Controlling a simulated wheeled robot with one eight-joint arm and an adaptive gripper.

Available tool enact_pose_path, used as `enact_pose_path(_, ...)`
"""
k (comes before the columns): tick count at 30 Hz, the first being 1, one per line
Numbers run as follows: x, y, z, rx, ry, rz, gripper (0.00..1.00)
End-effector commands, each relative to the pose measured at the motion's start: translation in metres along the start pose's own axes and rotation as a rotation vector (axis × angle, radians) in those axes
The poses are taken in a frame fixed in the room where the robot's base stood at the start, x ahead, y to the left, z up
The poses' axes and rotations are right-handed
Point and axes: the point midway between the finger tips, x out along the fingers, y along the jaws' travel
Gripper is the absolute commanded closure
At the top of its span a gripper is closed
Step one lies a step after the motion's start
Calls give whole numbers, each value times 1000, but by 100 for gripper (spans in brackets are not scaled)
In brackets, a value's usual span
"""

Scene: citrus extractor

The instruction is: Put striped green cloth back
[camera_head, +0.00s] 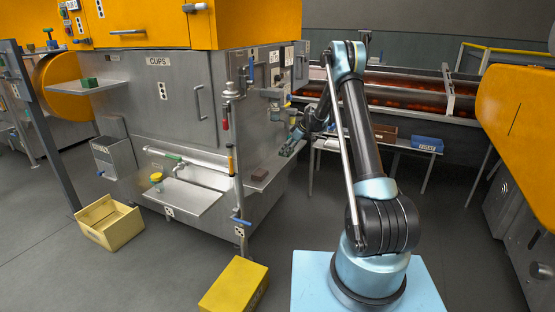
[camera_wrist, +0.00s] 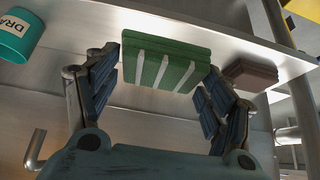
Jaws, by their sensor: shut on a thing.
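The striped green cloth (camera_wrist: 168,68) is a folded green block with white stripes. It shows in the wrist view between the fingertips of my gripper (camera_wrist: 160,88), one finger at each side. My gripper is shut on it. A pale metal ledge runs close behind the cloth; I cannot tell whether the cloth touches it. In the head view my gripper (camera_head: 289,148) is small and dark beside the right face of the steel machine, and I cannot make out the cloth there.
In the wrist view a teal container (camera_wrist: 16,36) marked "DRA" is at the left, and a brown block (camera_wrist: 250,73) sits right of the cloth. A lever post (camera_head: 238,180) rises before the machine.

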Motion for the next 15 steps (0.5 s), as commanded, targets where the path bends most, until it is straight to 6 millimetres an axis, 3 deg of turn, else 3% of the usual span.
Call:
enact_pose_path(9,37,-1,-58,-2,1,-1,44)
enact_pose_path(15,58,-1,-42,0,0,0,44)
